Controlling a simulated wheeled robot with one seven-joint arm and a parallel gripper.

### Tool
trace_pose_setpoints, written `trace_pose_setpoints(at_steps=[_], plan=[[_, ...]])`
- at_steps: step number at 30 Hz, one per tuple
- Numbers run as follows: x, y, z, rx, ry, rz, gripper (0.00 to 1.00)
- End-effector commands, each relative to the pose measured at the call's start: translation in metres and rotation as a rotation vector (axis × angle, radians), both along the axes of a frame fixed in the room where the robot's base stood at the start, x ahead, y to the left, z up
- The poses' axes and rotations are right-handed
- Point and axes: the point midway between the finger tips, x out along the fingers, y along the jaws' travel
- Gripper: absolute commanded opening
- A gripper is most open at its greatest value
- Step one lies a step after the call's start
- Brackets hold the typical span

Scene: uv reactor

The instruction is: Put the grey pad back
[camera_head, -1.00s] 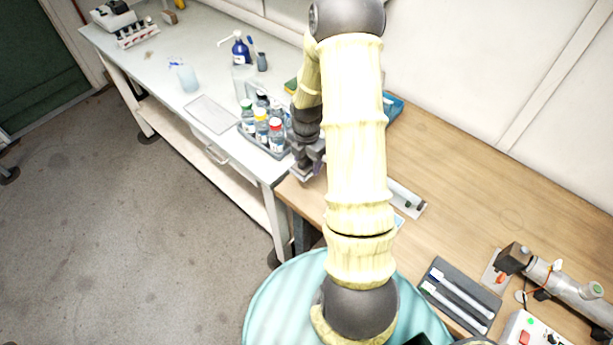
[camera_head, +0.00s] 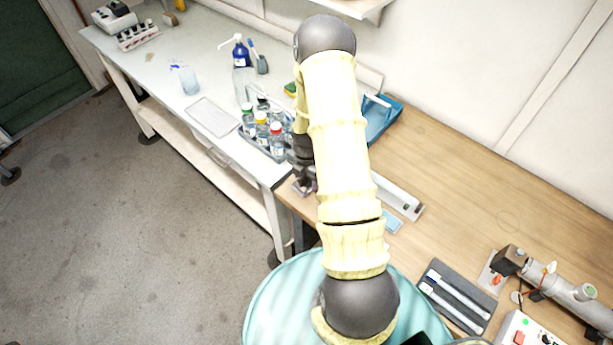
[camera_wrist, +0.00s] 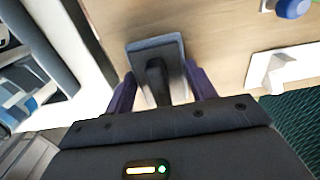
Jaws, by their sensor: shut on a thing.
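The grey pad (camera_wrist: 141,47) shows in the wrist view as a grey rectangular block with a dark upright grip in its middle. My gripper (camera_wrist: 161,82) has its two purple fingers on either side of that grip and is shut on it. In the head view my gripper (camera_head: 304,186) is low at the left end of the wooden bench (camera_head: 470,190), close to the white bench. The pad is mostly hidden there by my arm and gripper. I cannot tell whether the pad touches the wood or hangs just above it.
A rack of capped bottles (camera_head: 262,146) stands close to the left of my gripper. A blue tray (camera_head: 384,120) and a long pale fixture (camera_head: 398,196) lie to the right. A dark tube tray (camera_head: 458,297) is nearer. The bench's right middle is clear.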

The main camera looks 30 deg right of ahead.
Motion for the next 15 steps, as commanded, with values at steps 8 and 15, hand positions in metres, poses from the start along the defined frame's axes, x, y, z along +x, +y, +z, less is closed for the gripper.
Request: trace_pose_setpoints(at_steps=[8,15], plan=[[0.0003,-0.0003,-0.0012,-0.001,-0.001,0.0,0.31],[0.0003,-0.0002,-0.0032,-0.001,-0.001,-0.001,0.77]])
